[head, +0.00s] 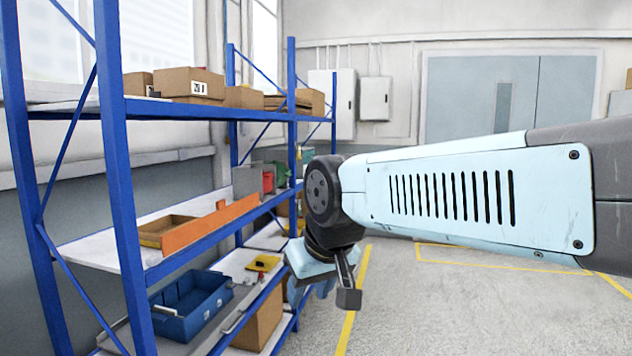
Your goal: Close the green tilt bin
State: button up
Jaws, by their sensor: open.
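A small green shape (282,174), which may be the green tilt bin, shows on the middle shelf at the far end of the blue rack. It is partly covered by a grey box with a red front and by a blue post. Another bit of green (308,154) shows just behind that post. Both are too small to tell whether a bin is tilted open. My gripper (346,292) hangs down in front of the rack's far end, nearer to me and lower than the green shapes. It is open with nothing seen in it; one dark finger shows clearly.
An orange-fronted tray (210,226) is on the middle shelf, and a blue crate (190,305) and a yellow item (263,263) are below. Cardboard boxes (188,82) fill the top shelf. Blue posts (118,160) stand along the front. The floor (450,320) at right is clear.

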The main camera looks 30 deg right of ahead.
aim_at(283, 172)
jog(key=z, duration=0.7)
jog(key=i, duration=1.05)
jog(key=u, duration=0.2)
